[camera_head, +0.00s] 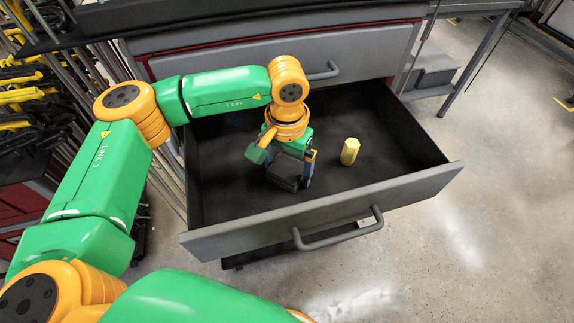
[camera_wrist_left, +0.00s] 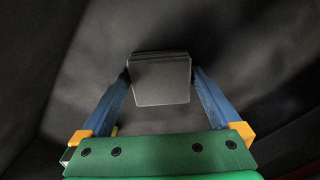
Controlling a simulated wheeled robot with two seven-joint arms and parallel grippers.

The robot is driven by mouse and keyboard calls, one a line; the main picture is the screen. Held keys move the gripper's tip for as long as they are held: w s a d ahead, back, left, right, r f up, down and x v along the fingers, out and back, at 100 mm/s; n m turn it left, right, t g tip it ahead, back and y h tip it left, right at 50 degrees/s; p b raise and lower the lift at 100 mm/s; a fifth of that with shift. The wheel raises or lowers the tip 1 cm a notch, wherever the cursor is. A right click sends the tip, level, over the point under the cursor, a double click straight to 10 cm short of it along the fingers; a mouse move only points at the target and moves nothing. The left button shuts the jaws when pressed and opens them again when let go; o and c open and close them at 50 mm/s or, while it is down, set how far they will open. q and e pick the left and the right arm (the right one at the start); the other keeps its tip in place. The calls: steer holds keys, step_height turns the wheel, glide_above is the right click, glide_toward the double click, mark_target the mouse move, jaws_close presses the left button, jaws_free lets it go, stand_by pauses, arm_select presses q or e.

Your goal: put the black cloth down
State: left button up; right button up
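The black cloth (camera_head: 286,171) looks like a dark grey, folded, block-like bundle inside the open drawer, left of its middle. My left gripper (camera_head: 289,166) reaches down into the drawer with its blue fingers on either side of the cloth. In the left wrist view the cloth (camera_wrist_left: 160,82) fills the space between the two fingertips, and both appear to touch its sides. The cloth is at or close to the drawer floor; I cannot tell whether it touches. My right gripper is not in view.
The open drawer (camera_head: 330,211) has a dark floor and grey walls, with a handle (camera_head: 338,231) on its front. A yellow hexagonal piece (camera_head: 349,151) stands in it, right of my left gripper. The drawer floor farther right is clear. A closed drawer (camera_head: 285,58) is behind.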

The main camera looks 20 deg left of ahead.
mark_target(287, 166)
arm_select(q)
steer(key=shift+w+r+p, duration=0.1)
steer(key=shift+r+p, duration=0.25)
step_height(287, 166, up, 3)
steer(key=shift+r+b, duration=0.1)
steer(key=shift+b, duration=0.65)
step_height(287, 166, up, 8)
steer(key=shift+r, duration=0.25)
steer(key=shift+f, duration=0.1)
